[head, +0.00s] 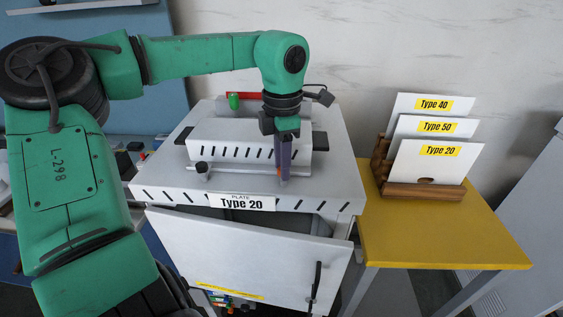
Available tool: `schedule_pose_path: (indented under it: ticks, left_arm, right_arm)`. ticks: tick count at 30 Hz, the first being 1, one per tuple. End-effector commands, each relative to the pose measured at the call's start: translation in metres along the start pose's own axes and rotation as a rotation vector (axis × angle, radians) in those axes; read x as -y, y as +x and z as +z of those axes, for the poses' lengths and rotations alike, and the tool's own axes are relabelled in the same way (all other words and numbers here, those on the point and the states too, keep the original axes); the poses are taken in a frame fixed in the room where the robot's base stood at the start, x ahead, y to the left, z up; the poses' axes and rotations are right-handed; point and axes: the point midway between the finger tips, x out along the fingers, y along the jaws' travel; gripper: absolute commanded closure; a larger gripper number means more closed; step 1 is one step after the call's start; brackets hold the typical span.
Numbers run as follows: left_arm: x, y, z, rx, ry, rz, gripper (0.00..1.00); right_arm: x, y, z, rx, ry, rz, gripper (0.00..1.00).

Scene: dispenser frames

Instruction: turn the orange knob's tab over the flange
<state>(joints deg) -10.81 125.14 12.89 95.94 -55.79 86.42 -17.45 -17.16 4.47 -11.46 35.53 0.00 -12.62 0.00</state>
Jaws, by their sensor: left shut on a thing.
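My left gripper (284,174) points down at the front right of the white raised block (235,150) on the dispenser's top. It is shut on the orange knob (279,171), of which only a small orange patch shows beside the fingers. The knob's tab and the flange edge under it are hidden by the fingers, so I cannot tell which way the tab points. A dark knob (203,171) stands at the block's front left. My right gripper is out of view.
The dispenser's front carries a "Type 20" plate label (241,202) above a slightly open white door (245,255) with a black handle (316,281). A green knob (233,101) and a red bar (247,95) lie behind. A yellow table (430,240) holds a wooden rack (425,192) with cards.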

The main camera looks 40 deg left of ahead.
Motion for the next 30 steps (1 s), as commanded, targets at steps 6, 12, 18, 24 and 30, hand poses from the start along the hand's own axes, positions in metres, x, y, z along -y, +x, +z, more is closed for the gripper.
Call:
schedule_pose_path:
  ticks: [6, 12, 18, 24, 30]
  left_arm:
    - [0.0002, 0.0004, 0.0006, 0.002, 0.103, -0.001, 1.00]
    - [0.0003, 0.0006, 0.0006, 0.002, 0.148, -0.002, 1.00]
    - [0.0005, 0.0009, 0.0005, 0.002, 0.157, -0.002, 1.00]
    - [0.0006, 0.0010, 0.0003, 0.001, 0.157, -0.003, 1.00]
    - [0.0005, 0.0009, 0.0002, 0.000, 0.156, -0.002, 0.36]
  right_arm:
    - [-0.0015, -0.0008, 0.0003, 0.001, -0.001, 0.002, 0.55]
    - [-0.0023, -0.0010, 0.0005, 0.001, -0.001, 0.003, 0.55]
    - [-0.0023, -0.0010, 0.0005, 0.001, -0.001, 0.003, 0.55]
    - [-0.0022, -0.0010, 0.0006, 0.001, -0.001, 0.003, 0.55]
    - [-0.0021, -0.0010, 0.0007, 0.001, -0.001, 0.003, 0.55]
